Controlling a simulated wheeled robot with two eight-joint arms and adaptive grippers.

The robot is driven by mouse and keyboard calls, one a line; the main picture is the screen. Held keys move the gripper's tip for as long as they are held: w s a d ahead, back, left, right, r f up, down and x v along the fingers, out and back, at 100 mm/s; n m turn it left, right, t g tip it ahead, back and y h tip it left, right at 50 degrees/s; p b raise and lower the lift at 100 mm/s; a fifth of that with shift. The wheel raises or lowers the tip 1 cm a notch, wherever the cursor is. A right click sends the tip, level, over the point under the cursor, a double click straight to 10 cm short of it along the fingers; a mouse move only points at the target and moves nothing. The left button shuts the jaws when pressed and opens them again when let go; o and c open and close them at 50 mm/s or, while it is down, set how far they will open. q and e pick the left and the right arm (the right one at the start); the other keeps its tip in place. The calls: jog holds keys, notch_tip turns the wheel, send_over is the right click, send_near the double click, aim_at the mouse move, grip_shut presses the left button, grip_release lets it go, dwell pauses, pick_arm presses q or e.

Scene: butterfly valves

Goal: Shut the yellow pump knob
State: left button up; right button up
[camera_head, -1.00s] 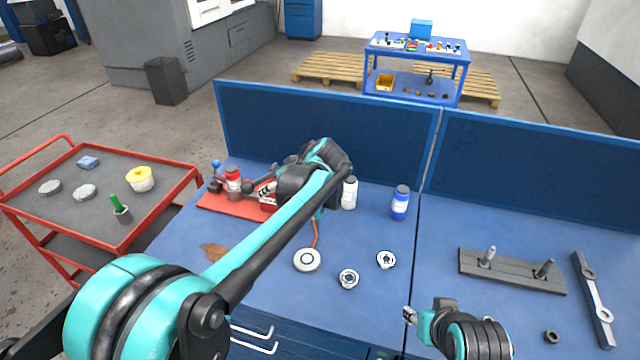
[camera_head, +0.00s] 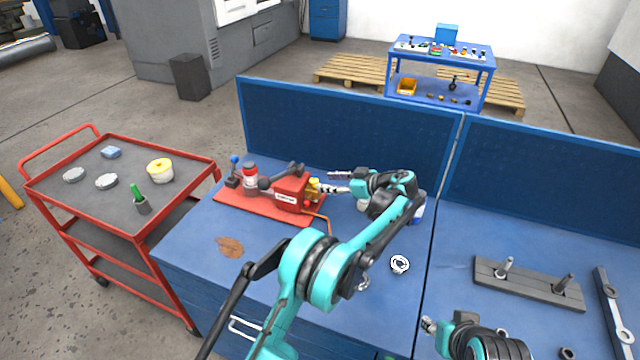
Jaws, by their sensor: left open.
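The yellow pump knob (camera_head: 314,188) is at the right end of a red pump body (camera_head: 291,194), which sits on a red base plate (camera_head: 237,204) on the blue workbench. My left gripper (camera_head: 332,181) is just right of the knob, pointing left at it, with its fingers open and spread apart. One finger lies near the knob's level and the other higher. I cannot tell whether the gripper touches the knob. My right arm (camera_head: 480,340) is low at the bottom edge; its gripper end (camera_head: 429,325) is too small to judge.
Grey pipework and a red-topped bottle (camera_head: 250,176) stand left of the pump body. A thin orange hose (camera_head: 318,215) runs in front. A blue panel (camera_head: 340,130) stands behind. A red cart (camera_head: 120,225) is at left.

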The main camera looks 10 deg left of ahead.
aim_at(316, 182)
pick_arm(q)
jog(key=shift+b+x, duration=0.4)
jog(key=shift+x, duration=1.75)
grip_shut()
jog(key=shift+s+a+m+t+h, duration=0.1)
jog(key=shift+s+m+t+h, duration=0.1)
jog(key=shift+m+t+h, duration=0.45)
jog(key=shift+s+a+m+t+h, duration=0.15)
jog(key=shift+m+t+h, duration=0.2)
jog(key=shift+m+t, duration=0.55)
jog(key=shift+m+t+h+b, duration=0.3)
jog(key=shift+m+t+h, duration=0.35)
jog(key=shift+m, duration=0.1)
grip_release()
